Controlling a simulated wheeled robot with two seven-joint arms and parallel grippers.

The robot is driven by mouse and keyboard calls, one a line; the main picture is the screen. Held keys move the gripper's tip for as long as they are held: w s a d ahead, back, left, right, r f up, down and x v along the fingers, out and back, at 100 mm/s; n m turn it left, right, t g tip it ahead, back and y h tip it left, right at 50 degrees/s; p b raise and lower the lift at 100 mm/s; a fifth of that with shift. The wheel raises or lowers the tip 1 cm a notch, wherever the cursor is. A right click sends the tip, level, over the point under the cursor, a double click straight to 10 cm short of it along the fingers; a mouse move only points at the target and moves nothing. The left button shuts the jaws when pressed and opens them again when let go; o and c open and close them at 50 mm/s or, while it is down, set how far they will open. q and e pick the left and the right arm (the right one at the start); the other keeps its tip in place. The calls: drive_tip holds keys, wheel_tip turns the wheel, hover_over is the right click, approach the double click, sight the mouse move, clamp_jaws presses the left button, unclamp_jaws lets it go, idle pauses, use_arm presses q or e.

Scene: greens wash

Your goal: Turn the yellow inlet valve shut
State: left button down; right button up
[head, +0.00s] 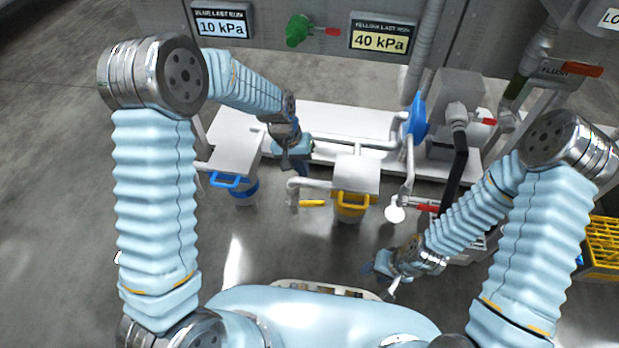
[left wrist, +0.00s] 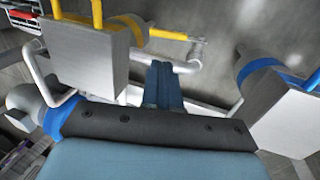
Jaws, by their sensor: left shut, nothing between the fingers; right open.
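The yellow inlet valve's lever (head: 312,203) lies sideways at the bent end of a white pipe (head: 314,184), left of the yellow-banded canister (head: 349,213). In the left wrist view the yellow lever (left wrist: 168,35) runs toward a pipe elbow (left wrist: 196,52). My left gripper (head: 290,166) is shut and empty, above and behind the lever in the head view, apart from it. Its closed fingers (left wrist: 163,85) show in the left wrist view, below the lever in the picture. My right gripper (head: 381,280) is open, low in front of the bench, away from the valve.
A blue-banded canister (head: 244,190) stands to the left. A red-handled valve (head: 427,208) is to the right of the yellow canister. The white bench (head: 345,119) carries pipes. Displays read 10 kPa (head: 222,24) and 40 kPa (head: 379,42). A yellow crate (head: 603,240) stands far right.

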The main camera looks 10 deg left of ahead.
use_arm(q)
drive_tip(key=a, duration=0.2)
drive_tip(key=h+b, duration=0.1)
drive_tip(key=b, duration=0.1)
approach(317, 202)
drive_tip(key=x, duration=0.4)
drive_tip(key=a+x, duration=0.1)
drive_tip(key=x, duration=0.2)
drive_tip(key=shift+f, duration=0.15)
drive_tip(key=b+x, duration=0.3)
drive_tip(key=shift+d+f, duration=0.15)
drive_tip(key=shift+d, duration=0.35)
